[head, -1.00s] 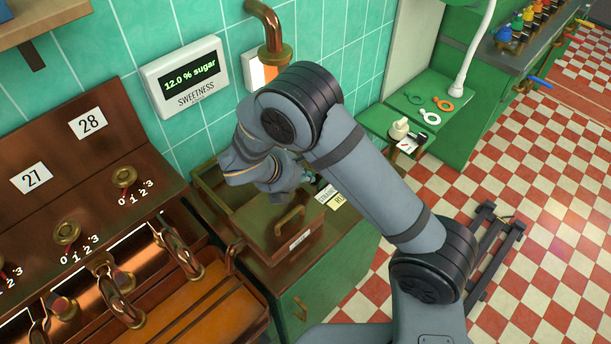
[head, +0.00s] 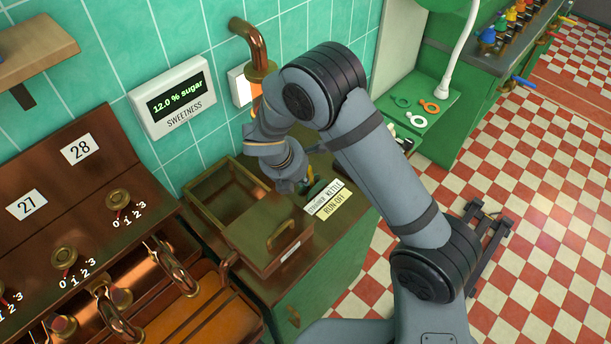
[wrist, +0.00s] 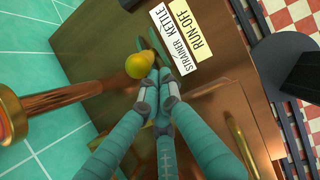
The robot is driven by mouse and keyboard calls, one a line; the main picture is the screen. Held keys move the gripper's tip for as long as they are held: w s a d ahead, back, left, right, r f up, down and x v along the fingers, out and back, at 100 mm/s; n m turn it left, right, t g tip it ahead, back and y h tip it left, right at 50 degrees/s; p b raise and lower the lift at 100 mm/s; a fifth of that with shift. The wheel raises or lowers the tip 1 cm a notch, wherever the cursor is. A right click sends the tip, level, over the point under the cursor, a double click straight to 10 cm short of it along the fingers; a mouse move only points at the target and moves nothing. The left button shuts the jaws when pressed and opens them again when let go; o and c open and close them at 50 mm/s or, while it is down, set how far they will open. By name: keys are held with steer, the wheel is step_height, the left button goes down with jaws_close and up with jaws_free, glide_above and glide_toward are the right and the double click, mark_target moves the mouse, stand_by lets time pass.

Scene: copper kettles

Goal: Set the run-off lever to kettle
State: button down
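The run-off lever shows in the wrist view as a yellow knob (wrist: 139,65), with a dark green part beside it. Its shaft is mostly hidden. The label strip STRAINER KETTLE (wrist: 173,39) and the RUN-OFF label (wrist: 188,30) lie on the cabinet top beside it. They also show in the head view, the strip (head: 325,197) and the RUN-OFF plate (head: 336,203). My gripper (wrist: 156,84) has its fingertips close together, just beside the knob, with nothing seen between them. In the head view my gripper (head: 302,186) is low over the cabinet top, partly hiding the lever. I cannot tell which word the lever points to.
A copper pipe (head: 253,50) comes down the tiled wall, close to my fingers in the wrist view. An open wooden box with a brass handle (head: 278,234) stands left of the gripper. The sweetness display (head: 175,100) reads 12.0 % sugar. Checkered floor is at the right.

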steer(key=w+d+r+p, duration=0.1)
steer(key=w+d, duration=0.4)
steer(key=w, duration=0.1)
steer(key=shift+w+d+r+p, duration=0.25)
steer(key=shift+w+d+p, duration=0.05)
steer(key=shift+d, duration=0.05)
steer(key=shift+w+d+r, duration=0.1)
steer(key=shift+w+d, duration=0.05)
steer(key=shift+d, duration=0.05)
stand_by(0.3)
step_height(320, 180, up, 10)
steer(key=d+p, duration=0.1)
steer(key=p, duration=0.8)
steer(key=shift+w+f, duration=0.25)
steer(key=shift+w, duration=0.15)
